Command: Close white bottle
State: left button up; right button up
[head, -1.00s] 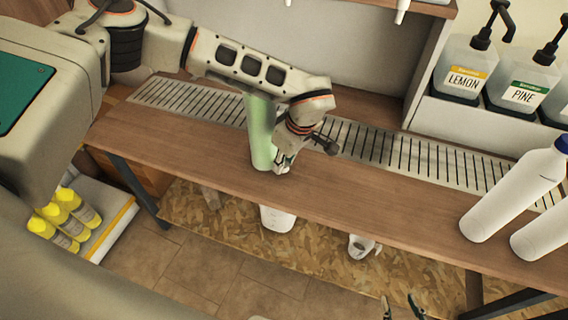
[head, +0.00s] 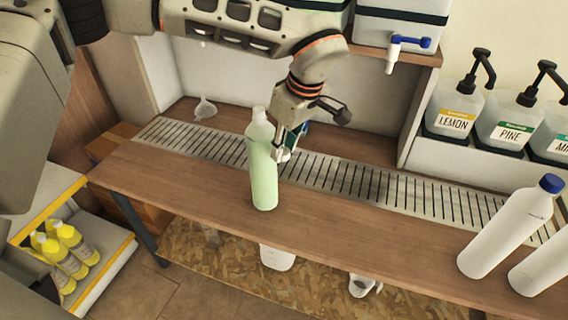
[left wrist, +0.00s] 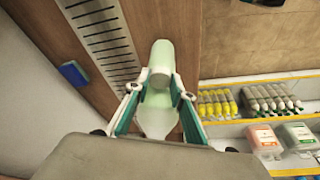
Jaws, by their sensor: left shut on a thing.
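A translucent white bottle (head: 263,175) holds pale green liquid and stands upright at the front part of the wooden bench; I cannot tell if its base touches the wood. Its narrow neck (head: 260,115) is pale, with no blue cap visible on it. My left gripper (head: 282,153) is shut on this bottle from its right side, about mid-height. In the left wrist view the bottle (left wrist: 160,58) sits between the two fingers. My right gripper is out of view.
A metal drain grate (head: 350,180) runs along the bench behind the bottle. Pump bottles labelled LEMON (head: 455,120) and PINE (head: 510,133) stand at the back right. A drum with a blue tap (head: 410,43) is on a shelf above. The middle bench front is clear.

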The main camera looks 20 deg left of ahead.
aim_at(285, 151)
pick_arm(q)
notch_tip(285, 151, up, 7)
jog(key=shift+r+p, duration=0.15)
jog(key=shift+p, duration=0.15)
dwell(0.5)
